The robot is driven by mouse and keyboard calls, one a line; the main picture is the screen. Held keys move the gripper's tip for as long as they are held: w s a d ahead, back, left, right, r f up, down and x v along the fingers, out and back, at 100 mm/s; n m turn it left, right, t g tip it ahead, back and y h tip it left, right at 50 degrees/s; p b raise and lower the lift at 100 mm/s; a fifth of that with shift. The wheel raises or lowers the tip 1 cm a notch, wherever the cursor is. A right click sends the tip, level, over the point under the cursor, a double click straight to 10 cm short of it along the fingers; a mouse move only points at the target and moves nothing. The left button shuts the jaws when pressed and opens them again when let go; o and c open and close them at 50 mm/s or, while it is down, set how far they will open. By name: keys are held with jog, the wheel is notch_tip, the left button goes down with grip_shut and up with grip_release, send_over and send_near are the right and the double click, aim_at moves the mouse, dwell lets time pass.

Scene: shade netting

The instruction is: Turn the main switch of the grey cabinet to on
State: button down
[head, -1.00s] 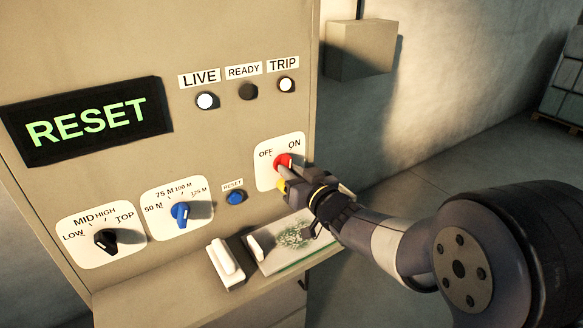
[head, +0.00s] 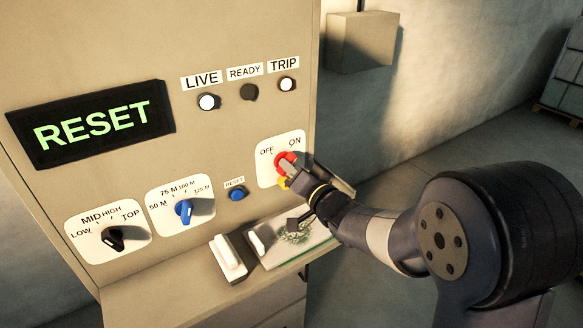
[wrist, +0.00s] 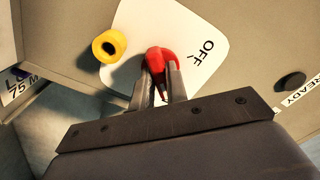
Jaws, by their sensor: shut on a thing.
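The grey cabinet (head: 250,30) fills the left of the head view. Its main switch (head: 281,160) is a red knob on a white plate marked OFF and ON. My gripper (head: 291,168) is shut on this red knob, and in the wrist view its two fingers (wrist: 162,78) stand on either side of the red switch (wrist: 158,57). The fingers hide part of the knob, so I cannot tell which mark it points to. In the wrist view OFF is up and right of the knob; ON is not seen there.
A yellow round part (wrist: 109,46) sits close beside the switch. A blue reset button (head: 237,194), blue dial (head: 184,211) and black dial (head: 114,239) are to the left. The display (head: 92,123) reads RESET. A shelf (head: 160,290) juts out below, with a white block (head: 228,258).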

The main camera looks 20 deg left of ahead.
dwell(0.4)
jog(key=c, duration=1.4)
grip_release()
jog(key=b+v, duration=0.2)
jog(key=v, duration=0.9)
jog(key=shift+w+a, duration=0.1)
jog(key=p+x, duration=0.2)
jog(key=x, duration=0.8)
jog(key=shift+w+a, duration=0.2)
jog(key=shift+a, duration=0.1)
